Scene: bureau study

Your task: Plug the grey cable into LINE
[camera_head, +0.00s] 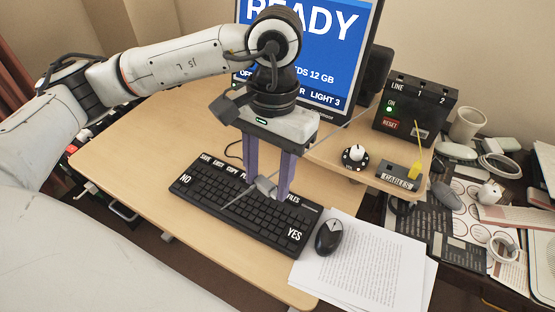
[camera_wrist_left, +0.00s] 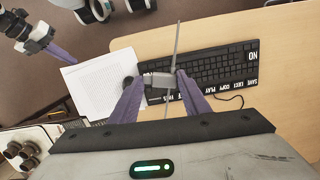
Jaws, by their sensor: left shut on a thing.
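My left gripper (camera_head: 268,188) is shut on the grey plug (camera_head: 264,186) of the grey cable, above the keyboard. The plug also shows between the purple fingers in the left wrist view (camera_wrist_left: 158,80). A thin grey length sticks out from it on both sides in that view. The black box (camera_head: 415,108) labelled LINE, 1 and 2 stands at the back right, apart from the gripper. Its LINE socket is not clear to see. Part of my right gripper (camera_wrist_left: 58,52) shows at the upper left of the wrist view; its jaw opening is unclear.
The keyboard (camera_head: 225,200) lies under the gripper, with a mouse (camera_head: 329,236) and papers (camera_head: 365,265) to its right. A monitor (camera_head: 310,45) stands behind. A knob (camera_head: 356,155) and a CABLES holder (camera_head: 397,178) with a yellow plug (camera_head: 415,168) sit before the box. Clutter fills the right side.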

